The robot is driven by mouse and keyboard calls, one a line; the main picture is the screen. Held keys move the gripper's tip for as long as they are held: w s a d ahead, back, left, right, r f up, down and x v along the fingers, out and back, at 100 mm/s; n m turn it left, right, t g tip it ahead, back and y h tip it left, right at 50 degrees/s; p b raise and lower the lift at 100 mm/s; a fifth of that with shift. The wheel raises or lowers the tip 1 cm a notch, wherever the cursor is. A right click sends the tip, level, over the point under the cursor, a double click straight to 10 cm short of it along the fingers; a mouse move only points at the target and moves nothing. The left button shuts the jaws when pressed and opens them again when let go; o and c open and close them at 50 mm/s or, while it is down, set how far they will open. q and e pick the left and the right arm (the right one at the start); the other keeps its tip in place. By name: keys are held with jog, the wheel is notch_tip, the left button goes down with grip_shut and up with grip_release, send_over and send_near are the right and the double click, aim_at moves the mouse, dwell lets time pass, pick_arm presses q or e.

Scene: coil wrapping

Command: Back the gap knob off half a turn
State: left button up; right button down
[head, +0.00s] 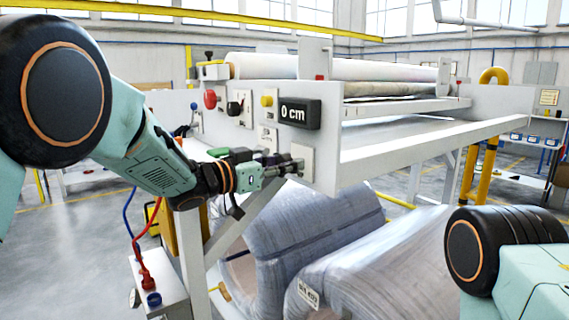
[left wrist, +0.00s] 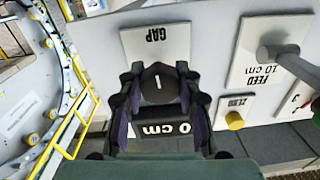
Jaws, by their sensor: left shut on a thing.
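The gap knob (left wrist: 156,82) is dark with a short white mark, in the left wrist view. It sits in front of a pale plate (left wrist: 155,42) labelled GAP, which appears upside down there. My left gripper (left wrist: 155,100) is shut on the knob, one finger on each side. In the head view my left gripper (head: 290,167) reaches the pale plate (head: 306,160) low on the machine's side panel, and its fingers hide the knob. A black display (head: 293,113) reading 0 cm is above that plate. My right gripper is out of view.
A red button (head: 210,99), a black knob (head: 234,107) and a yellow button (head: 267,101) are on the panel close to my left arm. The FEED lever (left wrist: 278,50) is beside the GAP plate. Wrapped coils (head: 300,235) lie below the machine.

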pick_arm(q)
jog(key=shift+r, duration=0.3)
jog(key=o, duration=0.8)
jog(key=shift+c, duration=0.2)
jog(key=o, duration=0.4)
jog(key=shift+w+d+f, duration=0.15)
jog(key=shift+d+f, duration=0.05)
jog(key=shift+f, duration=0.1)
jog(key=shift+a, duration=0.1)
jog(key=shift+s+a, duration=0.2)
jog(key=v, duration=1.1)
jog(key=shift+s+a, duration=0.15)
